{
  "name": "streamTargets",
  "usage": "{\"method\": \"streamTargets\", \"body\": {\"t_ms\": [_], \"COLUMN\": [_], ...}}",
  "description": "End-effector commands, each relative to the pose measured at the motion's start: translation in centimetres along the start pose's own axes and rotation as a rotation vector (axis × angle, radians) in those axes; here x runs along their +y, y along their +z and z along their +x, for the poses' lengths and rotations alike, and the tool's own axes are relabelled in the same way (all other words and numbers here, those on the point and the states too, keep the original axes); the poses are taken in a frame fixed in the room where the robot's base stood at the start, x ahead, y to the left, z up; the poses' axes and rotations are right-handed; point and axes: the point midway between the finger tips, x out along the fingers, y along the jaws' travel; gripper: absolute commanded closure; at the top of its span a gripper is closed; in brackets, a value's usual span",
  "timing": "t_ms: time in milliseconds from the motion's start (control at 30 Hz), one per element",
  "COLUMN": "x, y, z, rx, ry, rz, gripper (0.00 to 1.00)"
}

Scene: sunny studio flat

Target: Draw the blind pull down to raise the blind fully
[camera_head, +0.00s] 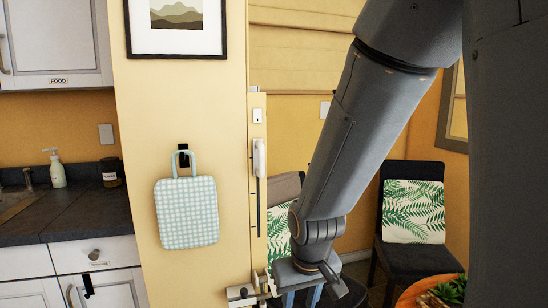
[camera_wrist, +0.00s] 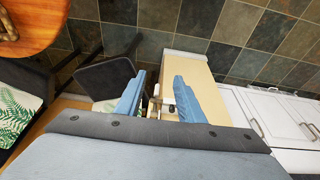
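A white pull handle (camera_head: 259,158) hangs upright on the narrow end of the wall, at the top of a dark vertical line that may be its slot or cord. The folded yellow blind (camera_head: 300,50) is behind it, partly hidden by my arm. My gripper (camera_head: 302,297) is low in the head view, below and right of the handle, with its blue fingers cut off by the bottom edge. In the wrist view my gripper (camera_wrist: 160,78) has its two blue fingers apart, with small white and dark fittings showing between them; I cannot tell their depth.
A pale fitting with a knob (camera_head: 245,295) sticks out low on the wall end, close beside my gripper. A checked oven-mitt-like pad (camera_head: 187,212) hangs on the wall. A dark chair (camera_head: 408,250) and round wooden table (camera_head: 425,289) stand right.

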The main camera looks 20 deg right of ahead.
Motion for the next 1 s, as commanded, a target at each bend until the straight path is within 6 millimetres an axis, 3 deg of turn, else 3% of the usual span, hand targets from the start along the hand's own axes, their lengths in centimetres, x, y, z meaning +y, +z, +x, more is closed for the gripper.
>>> {"method": "streamTargets", "body": {"t_ms": [167,300,433,533,700,833,1000], "x": [2.2,2.8,2.5,2.1,1.4,1.1,0.7], "y": [-10.2,-17.6,-22.7,-25.2,-27.0,-27.7,-29.4], "z": [-2.0,-5.8,-10.5,-13.9,-17.8,-18.9,-18.6], "rx": [0.367,0.670,0.927,1.088,1.255,1.304,1.308], "ry": [0.014,-0.012,-0.059,-0.102,-0.161,-0.180,-0.184], "rz": [-0.005,-0.025,-0.052,-0.072,-0.096,-0.104,-0.105], "gripper": [0.65,0.65,0.65,0.65,0.65,0.65,0.65]}}
